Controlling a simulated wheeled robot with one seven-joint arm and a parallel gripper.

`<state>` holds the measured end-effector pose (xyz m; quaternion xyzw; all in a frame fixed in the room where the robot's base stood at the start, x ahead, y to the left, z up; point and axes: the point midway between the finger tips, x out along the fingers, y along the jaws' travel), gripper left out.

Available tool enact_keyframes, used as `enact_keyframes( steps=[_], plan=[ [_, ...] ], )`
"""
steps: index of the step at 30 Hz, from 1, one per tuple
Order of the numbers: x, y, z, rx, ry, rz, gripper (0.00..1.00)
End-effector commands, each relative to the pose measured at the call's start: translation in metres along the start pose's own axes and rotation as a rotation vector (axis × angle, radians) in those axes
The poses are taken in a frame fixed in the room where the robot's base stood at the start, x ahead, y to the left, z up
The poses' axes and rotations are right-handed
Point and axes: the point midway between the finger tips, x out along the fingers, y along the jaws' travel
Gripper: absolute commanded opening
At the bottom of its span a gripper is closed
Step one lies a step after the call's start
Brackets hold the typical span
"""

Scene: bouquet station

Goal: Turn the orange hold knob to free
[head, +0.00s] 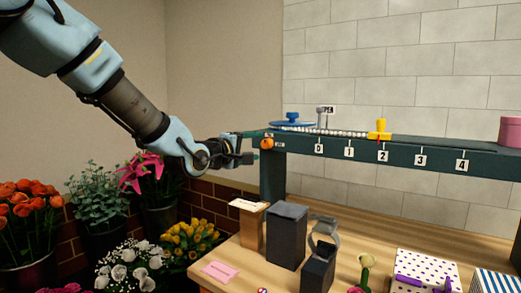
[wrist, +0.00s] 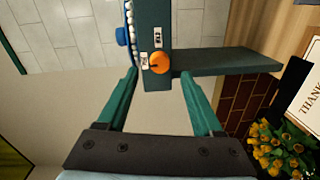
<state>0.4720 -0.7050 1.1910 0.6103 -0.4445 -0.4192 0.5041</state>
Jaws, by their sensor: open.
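The orange hold knob (head: 267,143) sits on the left end of the dark green rail (head: 340,148), just above its post. It also shows in the wrist view (wrist: 160,63), with a dark mark on its face and two small white labels beside it, too small to read surely. My gripper (head: 256,146) is open just left of the knob. In the wrist view its two teal fingers (wrist: 159,74) point at the rail end, one tip on each side of the knob. I cannot tell whether either finger touches it.
The rail carries a blue knob (head: 292,119), white beads and a yellow slider (head: 379,129) near 2. Below stand a dark grey box (head: 287,236) and a wooden block (head: 247,224) on the wooden table (head: 350,208). Flowers in pots fill the lower left, including yellow ones (head: 190,238).

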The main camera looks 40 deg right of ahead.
Motion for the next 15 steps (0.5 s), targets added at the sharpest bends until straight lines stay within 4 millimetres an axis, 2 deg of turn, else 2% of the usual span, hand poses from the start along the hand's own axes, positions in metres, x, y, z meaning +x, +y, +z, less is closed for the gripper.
enact_keyframes(
  steps=[1,6,10,15],
  plan=[
    [-0.012,-0.002,-0.001,0.004,0.003,0.0,0.68],
    [-0.042,-0.002,0.0,0.003,0.002,-0.001,0.68],
    [-0.057,0.0,0.0,0.003,0.001,0.0,0.68],
    [-0.065,0.0,0.0,0.0,0.0,0.0,0.68]
  ],
)
